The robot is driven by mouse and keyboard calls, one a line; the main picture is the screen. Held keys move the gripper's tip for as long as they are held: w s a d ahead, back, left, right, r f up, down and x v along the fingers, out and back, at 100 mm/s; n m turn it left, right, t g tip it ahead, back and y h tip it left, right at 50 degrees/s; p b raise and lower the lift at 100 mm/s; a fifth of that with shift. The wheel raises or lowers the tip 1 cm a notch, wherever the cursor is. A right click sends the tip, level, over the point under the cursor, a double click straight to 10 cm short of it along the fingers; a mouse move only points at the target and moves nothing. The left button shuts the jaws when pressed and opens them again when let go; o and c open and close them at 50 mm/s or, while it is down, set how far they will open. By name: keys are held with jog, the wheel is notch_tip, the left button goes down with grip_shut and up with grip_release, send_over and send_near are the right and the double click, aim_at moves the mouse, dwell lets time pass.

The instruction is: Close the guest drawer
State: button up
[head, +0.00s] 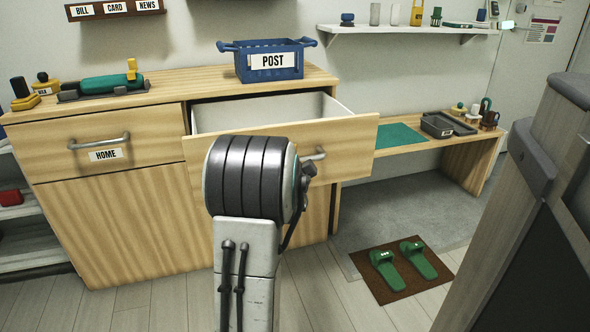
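A pale wood drawer (353,141) to the right of the HOME drawer is pulled open, and its white inside shows empty in the visible part. Its bar handle (316,155) is partly covered by my arm. No label shows on its front, so I cannot confirm that it is the guest drawer. The HOME drawer (150,131) is shut. My arm stands in front of the open drawer and hides the front's lower left part.
A blue POST crate (270,62) stands on the cabinet top (190,84), above the open drawer. A low bench (463,156) is at the right. Green slippers lie on a brown mat (384,284). A tall grey wooden unit (530,200) stands close at right.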

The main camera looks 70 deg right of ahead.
jog(key=shift+d, duration=0.25)
grip_shut()
dwell(0.6)
